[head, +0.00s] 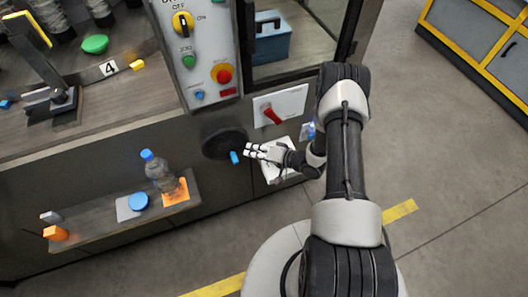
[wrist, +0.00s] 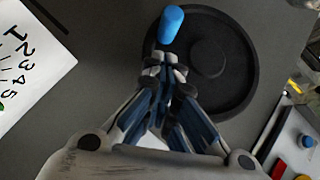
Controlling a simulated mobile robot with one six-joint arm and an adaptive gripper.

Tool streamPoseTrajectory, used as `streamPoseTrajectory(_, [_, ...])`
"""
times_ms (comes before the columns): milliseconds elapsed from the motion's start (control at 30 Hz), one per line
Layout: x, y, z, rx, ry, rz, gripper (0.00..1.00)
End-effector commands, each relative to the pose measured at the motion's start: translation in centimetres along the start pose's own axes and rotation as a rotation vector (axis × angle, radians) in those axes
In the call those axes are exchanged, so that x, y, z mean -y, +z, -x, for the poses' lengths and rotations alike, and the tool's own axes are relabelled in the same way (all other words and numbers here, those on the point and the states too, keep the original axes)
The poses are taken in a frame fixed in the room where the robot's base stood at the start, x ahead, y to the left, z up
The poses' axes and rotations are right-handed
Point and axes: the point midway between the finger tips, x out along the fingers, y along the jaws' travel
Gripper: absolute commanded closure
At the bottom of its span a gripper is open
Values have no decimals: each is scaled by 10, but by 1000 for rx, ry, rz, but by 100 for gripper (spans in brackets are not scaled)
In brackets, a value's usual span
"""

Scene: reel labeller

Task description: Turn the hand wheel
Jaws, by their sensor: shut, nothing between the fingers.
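The hand wheel (head: 226,143) is a black disc on the machine's dark front panel, with a blue handle (head: 235,157) sticking out near its rim. In the wrist view the wheel (wrist: 232,62) fills the upper middle, and its blue handle (wrist: 171,24) is at the top, left of the hub. My gripper (head: 250,150) is shut and empty, just right of the handle in the head view. In the wrist view my gripper's fingertips (wrist: 164,60) lie just below the handle, over the wheel's left edge. I cannot tell whether they touch the handle.
A red rotary switch (head: 271,115) on a white plate is above right of the wheel. A control panel (head: 197,50) with knobs and buttons is above. A shelf (head: 100,228) with a bottle (head: 158,171) juts out at the lower left. Open floor (head: 450,180) lies to the right.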

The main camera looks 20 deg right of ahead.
Motion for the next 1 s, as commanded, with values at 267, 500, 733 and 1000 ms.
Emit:
streamPoseTrajectory(267, [0,18,-17,1,0,0,100])
streamPoseTrajectory(500, [0,19,-18,0,0,1,100])
streamPoseTrajectory(733, [-3,23,-22,1,-2,0,100])
streamPoseTrajectory(1000, [-6,29,-27,5,-54,-53,100])
